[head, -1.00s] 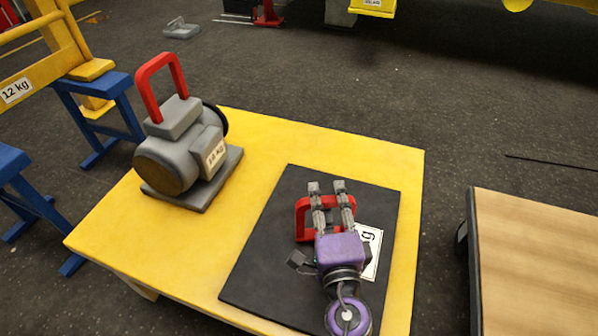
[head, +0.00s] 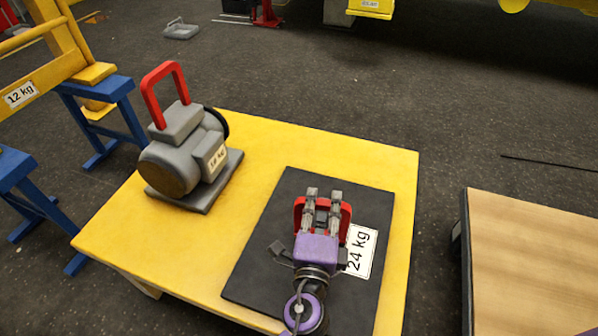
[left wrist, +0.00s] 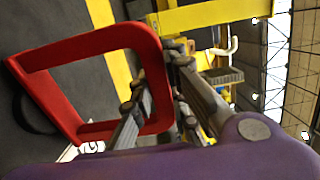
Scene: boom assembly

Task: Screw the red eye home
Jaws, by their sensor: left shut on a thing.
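The red eye (head: 346,224) is a red rectangular loop standing on the black slab (head: 262,275), near its middle. My left gripper (head: 323,194) is over it, its two grey fingers reaching across the loop from the near side, shut on it. In the left wrist view the red eye (left wrist: 88,40) fills the left half, with the fingers at its right side. The foot of the eye, where it meets the slab, is hidden, so I cannot tell if a gap is there. My right gripper is in neither view.
The slab bears a white "24 kg" label (head: 360,252) and lies on a yellow table (head: 270,133). A grey motor (head: 180,165) with a red handle stands at the table's back left. A wooden-topped table (head: 540,260) stands at right, across a gap.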

